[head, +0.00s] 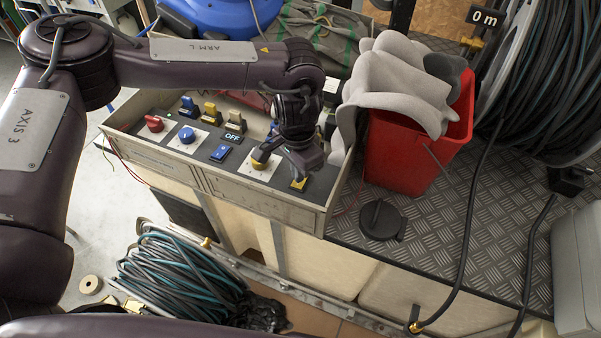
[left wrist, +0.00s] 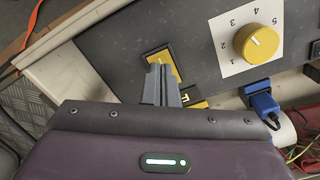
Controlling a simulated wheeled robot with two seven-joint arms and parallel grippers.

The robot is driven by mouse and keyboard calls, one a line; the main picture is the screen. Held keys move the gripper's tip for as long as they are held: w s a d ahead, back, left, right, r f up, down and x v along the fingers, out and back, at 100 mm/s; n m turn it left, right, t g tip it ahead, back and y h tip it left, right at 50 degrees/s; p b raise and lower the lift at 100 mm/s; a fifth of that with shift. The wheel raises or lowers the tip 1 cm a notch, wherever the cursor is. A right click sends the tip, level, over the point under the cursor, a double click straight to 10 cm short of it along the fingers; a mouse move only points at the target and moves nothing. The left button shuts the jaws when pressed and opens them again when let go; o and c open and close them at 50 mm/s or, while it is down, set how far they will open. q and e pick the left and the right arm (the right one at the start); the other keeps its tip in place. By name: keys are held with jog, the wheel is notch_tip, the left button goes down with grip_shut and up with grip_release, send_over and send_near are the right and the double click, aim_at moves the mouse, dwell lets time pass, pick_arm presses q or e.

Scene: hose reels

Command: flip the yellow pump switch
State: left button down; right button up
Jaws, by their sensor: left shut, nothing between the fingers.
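A control panel (head: 268,196) in a pale open box holds several switches and knobs. A yellow rocker switch (head: 299,184) sits at its right front corner. It also shows in the left wrist view (left wrist: 176,72), with a dark frame. My left gripper (head: 303,174) is shut and empty, pointing down at this switch. In the left wrist view the grey fingertips (left wrist: 161,72) overlap the switch and hide part of it; I cannot tell if they touch it. A yellow label, partly hidden, lies beside the fingers. My right gripper is not in view.
A yellow knob (left wrist: 257,43) on a white numbered plate and a blue switch (left wrist: 263,103) are close by. Red and blue knobs and other switches fill the left side. A red bucket (head: 410,150) with grey cloth stands right of the box.

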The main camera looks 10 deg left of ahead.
pick_arm(q)
jog(key=shift+r, duration=0.55)
notch_tip(320, 180, up, 4)
jog(key=p, duration=0.4)
jog(key=shift+r, duration=0.1)
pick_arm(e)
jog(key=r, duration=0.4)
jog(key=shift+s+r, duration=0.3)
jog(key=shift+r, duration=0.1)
